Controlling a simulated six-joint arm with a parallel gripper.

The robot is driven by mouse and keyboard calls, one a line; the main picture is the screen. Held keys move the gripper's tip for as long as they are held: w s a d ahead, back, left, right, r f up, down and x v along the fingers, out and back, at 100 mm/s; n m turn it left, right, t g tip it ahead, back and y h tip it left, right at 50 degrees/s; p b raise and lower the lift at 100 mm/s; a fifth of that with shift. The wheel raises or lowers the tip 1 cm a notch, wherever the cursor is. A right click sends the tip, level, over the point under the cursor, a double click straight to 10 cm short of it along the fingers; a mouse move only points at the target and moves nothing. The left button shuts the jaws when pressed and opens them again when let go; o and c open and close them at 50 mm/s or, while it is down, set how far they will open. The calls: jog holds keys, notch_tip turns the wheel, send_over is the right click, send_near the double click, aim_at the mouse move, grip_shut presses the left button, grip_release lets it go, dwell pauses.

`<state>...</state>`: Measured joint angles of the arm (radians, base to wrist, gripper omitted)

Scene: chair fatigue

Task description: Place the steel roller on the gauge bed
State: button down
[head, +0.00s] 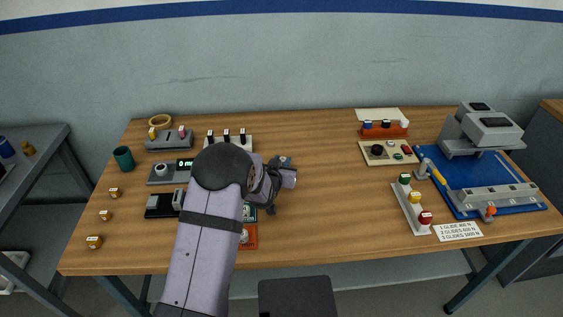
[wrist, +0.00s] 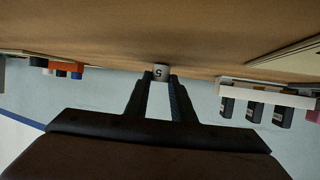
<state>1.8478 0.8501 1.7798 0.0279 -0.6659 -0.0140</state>
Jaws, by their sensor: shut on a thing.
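My gripper (wrist: 161,84) is shut on a small pale grey piece, which I take as the steel roller (wrist: 161,70); a dark mark like a 5 shows on its face. In the wrist view its fingers close on both sides of it, close to the wooden surface; I cannot tell whether it touches. In the head view my gripper (head: 285,177) is right of my forearm, over the middle of the table, and the roller is not clearly seen. The gauge bed is likely part of the grey unit with a lit display (head: 170,173), left of my arm; I cannot tell for sure.
Left on the table (head: 330,220) are a green cup (head: 123,158), a black device (head: 163,206) and small brass pieces (head: 94,242). A blue mat (head: 482,172) with grey machinery lies right. My arm hides part of the centre; right of my gripper is bare wood.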

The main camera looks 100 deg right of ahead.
jog(key=shift+f, duration=0.15)
jog(key=c, duration=1.5)
grip_release()
jog(key=shift+r, duration=0.3)
jog(key=shift+w+a+r, duration=0.1)
jog(key=shift+w+a, duration=0.1)
jog(key=shift+a, duration=0.35)
jog(key=shift+o, duration=0.5)
jog(key=b+v, duration=0.2)
jog(key=v, duration=0.8)
jog(key=shift+w+a+r, duration=0.1)
jog(key=shift+a, duration=0.3)
